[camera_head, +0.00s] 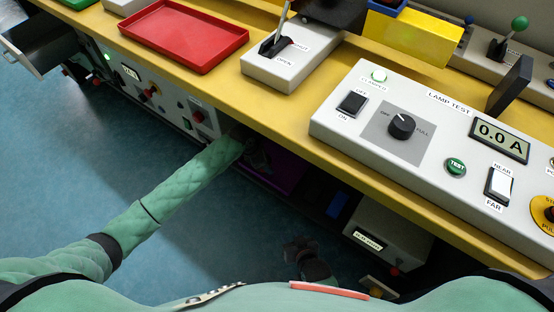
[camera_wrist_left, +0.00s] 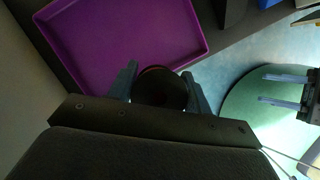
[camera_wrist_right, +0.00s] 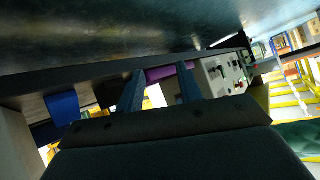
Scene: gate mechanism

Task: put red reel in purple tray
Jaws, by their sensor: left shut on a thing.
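The purple tray (camera_head: 283,172) lies on a low shelf under the yellow counter, partly hidden by the counter and my left arm. In the left wrist view the tray (camera_wrist_left: 90,35) looks empty where its floor shows. My left gripper (camera_wrist_left: 163,82) is shut on a round dark thing, apparently the red reel (camera_wrist_left: 160,90), whose colour is lost in shadow. The reel shows at the tray's near rim; I cannot tell its height above it. My right gripper (camera_wrist_right: 158,90) is open and empty, low in front of the shelf; it also shows in the head view (camera_head: 300,245).
A red tray (camera_head: 185,36) and a switch box (camera_head: 290,60) stand on the counter above, with a large control panel (camera_head: 420,125) at right. A blue thing (camera_head: 338,206) and a grey box (camera_head: 385,235) are right of the purple tray. The counter edge overhangs the shelf.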

